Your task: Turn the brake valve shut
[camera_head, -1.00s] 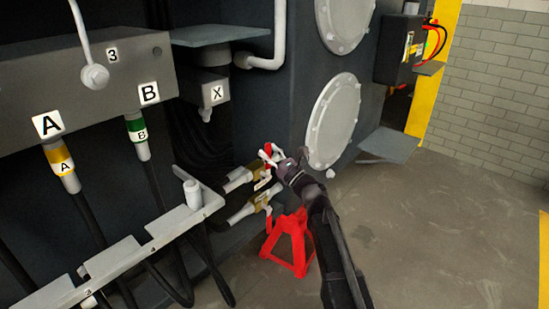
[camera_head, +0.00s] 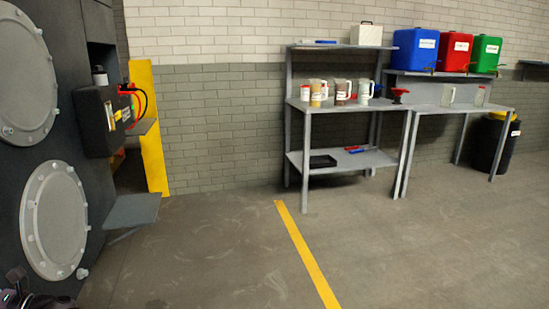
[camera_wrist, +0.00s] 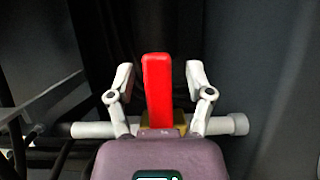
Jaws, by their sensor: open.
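In the wrist view, a red valve lever (camera_wrist: 157,88) stands upright on a brass valve body (camera_wrist: 180,126) set in a pale horizontal pipe (camera_wrist: 228,124). My gripper (camera_wrist: 160,78) is open, with one finger on each side of the red lever. A gap shows between the lever and each fingertip. In the head view the valve is out of frame. Only a dark part of my arm shows there at the lower left corner, and the fingers cannot be made out.
The chassis side with round bolted covers (camera_head: 54,220) fills the left of the head view. A black battery box (camera_head: 103,120) and a grey step (camera_head: 132,210) stick out from it. Open floor (camera_head: 215,255) lies to the right, before shelving tables (camera_head: 345,105) with jugs.

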